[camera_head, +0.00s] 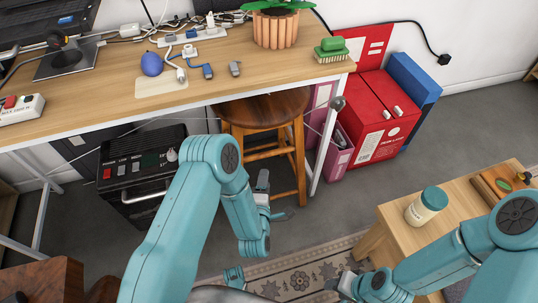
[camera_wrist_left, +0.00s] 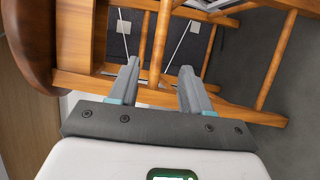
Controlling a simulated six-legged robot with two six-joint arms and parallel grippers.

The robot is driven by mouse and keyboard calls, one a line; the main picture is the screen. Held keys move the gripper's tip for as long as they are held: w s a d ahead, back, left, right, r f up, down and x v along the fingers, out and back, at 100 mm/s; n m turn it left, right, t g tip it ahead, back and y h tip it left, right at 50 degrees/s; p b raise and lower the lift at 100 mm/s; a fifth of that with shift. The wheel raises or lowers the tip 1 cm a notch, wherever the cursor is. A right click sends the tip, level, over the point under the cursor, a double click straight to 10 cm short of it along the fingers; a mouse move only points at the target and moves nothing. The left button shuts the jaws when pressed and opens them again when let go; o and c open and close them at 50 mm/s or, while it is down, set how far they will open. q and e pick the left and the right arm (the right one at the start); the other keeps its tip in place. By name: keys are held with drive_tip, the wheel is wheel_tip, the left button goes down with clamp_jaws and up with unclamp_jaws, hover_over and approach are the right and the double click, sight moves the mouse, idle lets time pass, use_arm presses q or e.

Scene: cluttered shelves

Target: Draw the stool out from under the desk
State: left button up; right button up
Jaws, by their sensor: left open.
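The wooden stool (camera_head: 268,108) stands under the right part of the desk (camera_head: 120,88), its round dark seat partly covered by the desktop. My left gripper (camera_head: 263,187) is in front of the stool's legs, low beside the front rungs. In the left wrist view, the gripper (camera_wrist_left: 160,78) is open, its two fingers apart and pointing at the stool's lower rails (camera_wrist_left: 150,93). I cannot tell whether the fingers touch the wood. My left arm hides part of the stool's left side. My right gripper (camera_head: 343,285) is low near the rug, and its jaws are unclear.
A black heater-like box (camera_head: 140,165) stands left of the stool. A white desk leg (camera_head: 327,145), a pink bin (camera_head: 338,155) and red boxes (camera_head: 378,125) are to its right. A low wooden table (camera_head: 445,225) with a jar (camera_head: 426,206) is at right. Grey floor lies between.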

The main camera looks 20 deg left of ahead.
sight(268, 156)
use_arm(q)
drive_tip(key=b+x, duration=0.1)
drive_tip(key=x, duration=0.5)
drive_tip(key=b+x, duration=0.2)
drive_tip(key=x, duration=0.4)
drive_tip(key=shift+w+a+f+b, duration=0.15)
drive_tip(key=shift+w+f+b, duration=0.1)
drive_tip(key=shift+b, duration=0.05)
drive_tip(key=shift+w, duration=0.5)
drive_tip(key=shift+c, duration=0.3)
clamp_jaws()
